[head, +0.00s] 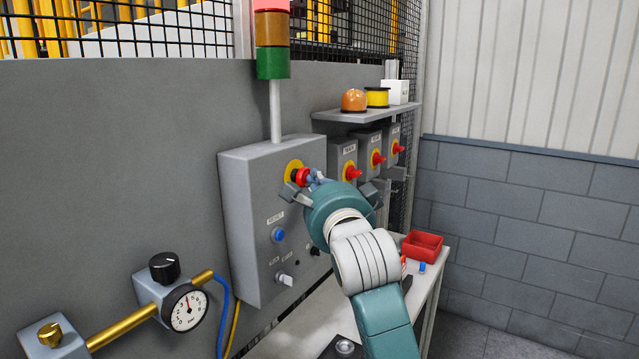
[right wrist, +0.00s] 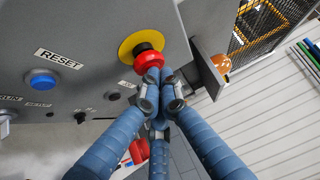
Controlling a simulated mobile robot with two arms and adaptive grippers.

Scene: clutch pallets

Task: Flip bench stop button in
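The stop button is a red mushroom head (head: 302,174) on a yellow disc, at the upper part of the grey control box (head: 262,185). In the right wrist view the red button (right wrist: 148,61) stands out from its yellow disc on a black stem. My right gripper (head: 317,178) is at the button. In the right wrist view its blue fingers (right wrist: 160,76) are drawn together, with the tips at the button's lower right edge. Nothing shows between them; I cannot tell whether they touch the button. My left gripper is not in view.
The box also carries a blue reset button (head: 278,235) and a selector knob (head: 284,278). A signal tower (head: 273,62) rises above it. A red bin (head: 422,245) stands on the bench.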

